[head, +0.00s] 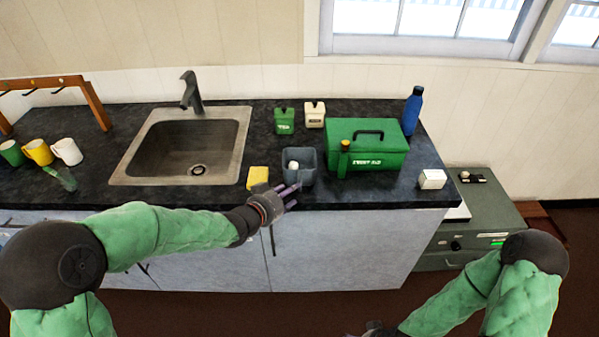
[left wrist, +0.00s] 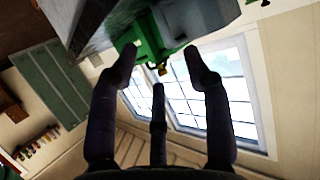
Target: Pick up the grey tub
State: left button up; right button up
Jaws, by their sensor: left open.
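The grey tub (head: 307,177) stands near the counter's front edge, between a yellow sponge and a green box. A small white round thing (head: 293,165) lies in it. My left gripper (head: 287,195) is open and empty, at the counter's front edge just in front of the tub and slightly left of it. Its fingertips overlap the tub's lower left in the head view; I cannot tell whether they touch. In the left wrist view the spread fingers (left wrist: 160,75) have nothing between them. My right gripper (head: 373,329) is mostly cut off at the bottom edge.
The yellow sponge (head: 257,178) is close on the tub's left. Two canisters stand behind. The sink (head: 185,150) is at left.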

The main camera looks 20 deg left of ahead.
aim_at(300, 171)
pick_arm(q)
jog(key=x, duration=0.2)
jog(key=b+x, duration=0.1)
jog(key=x, duration=0.1)
jog(key=f+b+x, duration=0.1)
jog(key=x, duration=0.2)
jog(key=shift+a+f, duration=0.15)
jog(key=shift+a, duration=0.15)
jog(key=shift+w+b, duration=0.2)
jog(key=shift+b, duration=0.1)
jog(key=shift+c, duration=0.3)
grip_shut()
